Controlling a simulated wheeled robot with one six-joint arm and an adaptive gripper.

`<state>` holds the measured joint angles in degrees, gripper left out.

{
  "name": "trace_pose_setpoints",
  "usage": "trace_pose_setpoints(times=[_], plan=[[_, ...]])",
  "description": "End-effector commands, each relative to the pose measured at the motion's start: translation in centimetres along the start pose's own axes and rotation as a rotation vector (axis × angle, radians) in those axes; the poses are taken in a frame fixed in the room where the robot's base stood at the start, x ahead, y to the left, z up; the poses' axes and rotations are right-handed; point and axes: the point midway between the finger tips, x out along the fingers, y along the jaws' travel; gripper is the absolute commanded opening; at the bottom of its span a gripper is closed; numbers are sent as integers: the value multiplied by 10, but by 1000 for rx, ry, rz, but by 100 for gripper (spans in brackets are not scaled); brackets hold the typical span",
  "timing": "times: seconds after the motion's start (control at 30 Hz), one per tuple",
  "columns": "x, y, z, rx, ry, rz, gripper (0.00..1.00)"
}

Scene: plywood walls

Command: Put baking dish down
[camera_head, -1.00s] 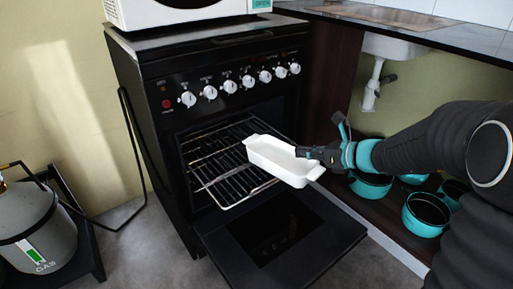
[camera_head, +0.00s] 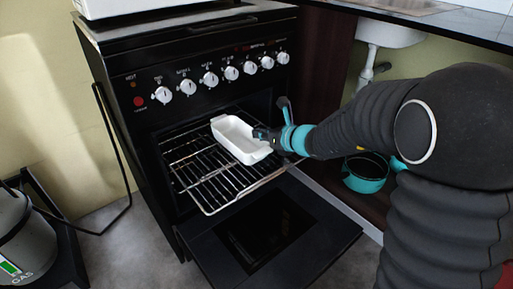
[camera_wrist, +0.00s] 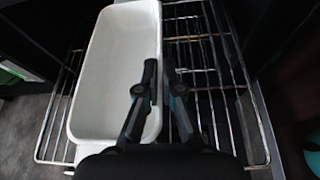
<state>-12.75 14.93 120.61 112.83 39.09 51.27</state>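The white baking dish (camera_head: 238,138) is at the oven, above or on the wire rack (camera_head: 212,182); I cannot tell whether it touches the rack. My gripper (camera_head: 262,136) is at the dish's right side wall. In the wrist view, the dish (camera_wrist: 115,75) fills the left of centre, and my gripper's fingers (camera_wrist: 160,80) straddle its right wall, close together, one inside and one outside. The gripper looks shut on that wall. The rack (camera_wrist: 215,85) shows beneath and to the right of the dish.
The oven door (camera_head: 270,235) hangs open in front. The black stove (camera_head: 110,110) has several white knobs. A gas bottle (camera_head: 15,240) stands at the left. A teal pot (camera_head: 365,175) sits on the shelf at the right. The rack's front part is bare.

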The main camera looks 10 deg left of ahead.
Motion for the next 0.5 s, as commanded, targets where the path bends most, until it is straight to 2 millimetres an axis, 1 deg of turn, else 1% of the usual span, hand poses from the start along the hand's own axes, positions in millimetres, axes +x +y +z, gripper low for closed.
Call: trace_pose_setpoints(times=[0.03, 0.17, 0.27, 0.4, 0.5], plan=[[6, 4, -1, -1, -2, 3, 0], [12, 6, -3, -1, -2, 3, 0], [17, 6, -12, 1, 0, 3, 0], [24, 4, -30, 1, 0, 3, 0], [27, 3, -37, -1, -1, 4, 0]])
